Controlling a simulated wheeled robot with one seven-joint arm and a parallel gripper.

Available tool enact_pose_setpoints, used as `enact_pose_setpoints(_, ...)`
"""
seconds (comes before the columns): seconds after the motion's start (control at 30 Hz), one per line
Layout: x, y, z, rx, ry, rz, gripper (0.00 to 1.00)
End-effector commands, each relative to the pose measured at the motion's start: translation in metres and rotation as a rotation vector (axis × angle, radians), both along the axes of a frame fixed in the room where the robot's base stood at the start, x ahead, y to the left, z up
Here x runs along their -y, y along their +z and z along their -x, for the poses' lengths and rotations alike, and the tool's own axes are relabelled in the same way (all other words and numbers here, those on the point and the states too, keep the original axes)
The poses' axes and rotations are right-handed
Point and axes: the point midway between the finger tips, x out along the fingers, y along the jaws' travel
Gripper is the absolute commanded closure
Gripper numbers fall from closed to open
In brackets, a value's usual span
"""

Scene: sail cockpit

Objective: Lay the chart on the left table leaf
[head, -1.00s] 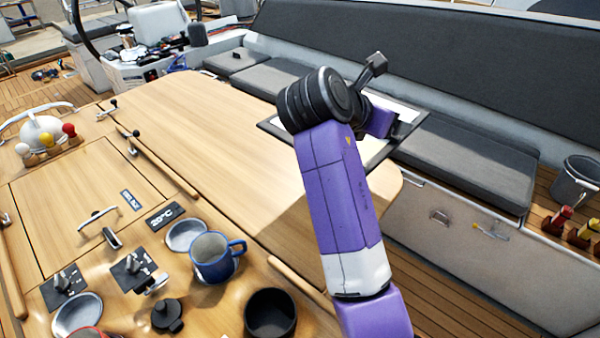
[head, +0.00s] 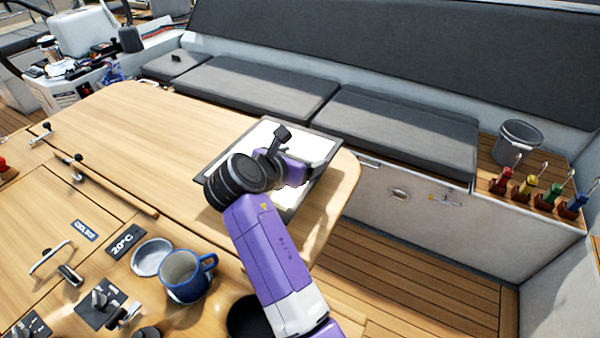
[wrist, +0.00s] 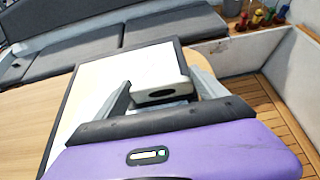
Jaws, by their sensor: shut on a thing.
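The chart (head: 316,148) is a white sheet on a dark-edged flat board. In the head view it is over the far right end of the pale wooden table leaf (head: 140,130). I cannot tell whether it touches the wood. My gripper (wrist: 160,92) is shut on the chart; the grey fingers stand on either side of a pale block with a dark oval on the board. The chart fills the middle of the wrist view (wrist: 100,82). In the head view my arm hides the fingers and part of the chart.
Grey bench cushions (head: 400,130) lie behind the leaf. A grey bucket (head: 516,142) and several coloured-handled tools (head: 540,190) stand at the right. A blue mug (head: 186,276) and a round dish (head: 152,258) are on the near table. Most of the leaf is clear.

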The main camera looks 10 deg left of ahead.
Motion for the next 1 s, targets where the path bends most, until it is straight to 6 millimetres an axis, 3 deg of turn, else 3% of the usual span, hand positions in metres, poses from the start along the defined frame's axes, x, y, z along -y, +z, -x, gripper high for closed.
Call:
enact_pose_setpoints(0.27,-0.001,-0.019,0.0,0.001,0.001,0.001,0.71)
enact_pose_setpoints(0.5,-0.001,-0.051,0.0,0.0,0.001,0.0,0.71)
enact_pose_setpoints(1.0,-0.001,-0.058,0.0,0.002,0.002,0.0,0.71)
